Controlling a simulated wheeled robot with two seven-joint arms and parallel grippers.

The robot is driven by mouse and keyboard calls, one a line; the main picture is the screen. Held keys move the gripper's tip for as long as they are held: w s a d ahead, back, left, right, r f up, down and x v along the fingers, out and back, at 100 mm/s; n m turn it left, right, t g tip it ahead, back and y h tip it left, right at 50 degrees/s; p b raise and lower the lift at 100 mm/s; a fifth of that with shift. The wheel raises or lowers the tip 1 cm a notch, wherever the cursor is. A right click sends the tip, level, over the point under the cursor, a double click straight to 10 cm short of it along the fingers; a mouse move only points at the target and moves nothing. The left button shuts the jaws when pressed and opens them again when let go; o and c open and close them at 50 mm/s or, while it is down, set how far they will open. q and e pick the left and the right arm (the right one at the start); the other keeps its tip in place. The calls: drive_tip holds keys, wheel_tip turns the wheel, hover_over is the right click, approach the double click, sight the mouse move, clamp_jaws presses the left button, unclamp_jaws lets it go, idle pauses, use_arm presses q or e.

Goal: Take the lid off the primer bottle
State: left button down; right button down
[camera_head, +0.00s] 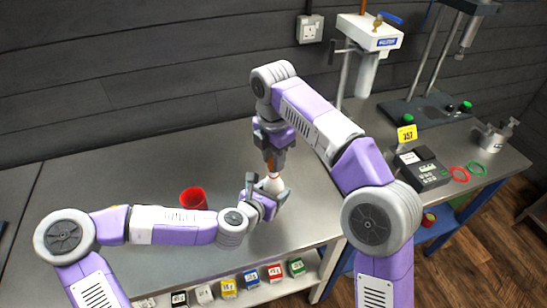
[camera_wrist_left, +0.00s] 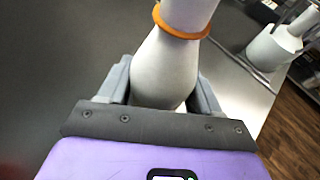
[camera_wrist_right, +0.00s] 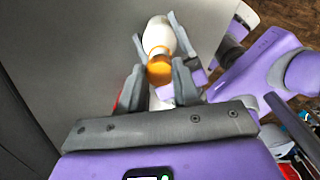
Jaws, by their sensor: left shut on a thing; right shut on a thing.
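The primer bottle (camera_head: 272,183) is white with a rounded body and stands about upright above the table. My left gripper (camera_head: 266,194) is shut around its body, as the left wrist view shows on the bottle (camera_wrist_left: 165,65). An orange ring (camera_wrist_left: 181,25) circles it higher up, with a white part above, cut off by the frame. My right gripper (camera_head: 271,160) points down from above and is shut on the orange lid (camera_wrist_right: 160,68) at the bottle's top. Lid and bottle appear in line; I cannot tell whether the lid is loose.
A red cup (camera_head: 193,198) stands on the table left of the bottle. Several small coloured boxes (camera_head: 228,288) line the lower shelf in front. A black device (camera_head: 424,172) and a metal vessel (camera_head: 493,136) stand at the right.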

drive_tip(key=shift+r, duration=1.9)
use_arm(q)
drive_tip(key=shift+c, duration=0.7)
unclamp_jaws()
drive_tip(key=p+v, duration=0.1)
drive_tip(key=v, duration=0.4)
drive_tip(key=shift+s+a+r+p, duration=0.2)
drive_tip(key=shift+a+r+p, duration=0.05)
drive_tip(key=shift+p, duration=0.05)
use_arm(e)
drive_tip(key=shift+r, duration=0.75)
wheel_tip(320, 180, down, 4)
drive_tip(key=b, duration=0.3)
drive_tip(key=shift+r+b, duration=0.2)
drive_tip(key=shift+b, duration=0.1)
drive_tip(key=shift+f, duration=0.1)
drive_tip(key=shift+f+b, duration=0.45)
drive_tip(key=shift+b, duration=0.15)
use_arm(q)
drive_tip(key=b+v, duration=0.1)
drive_tip(key=v, duration=0.5)
use_arm(e)
drive_tip(key=shift+f, duration=0.6)
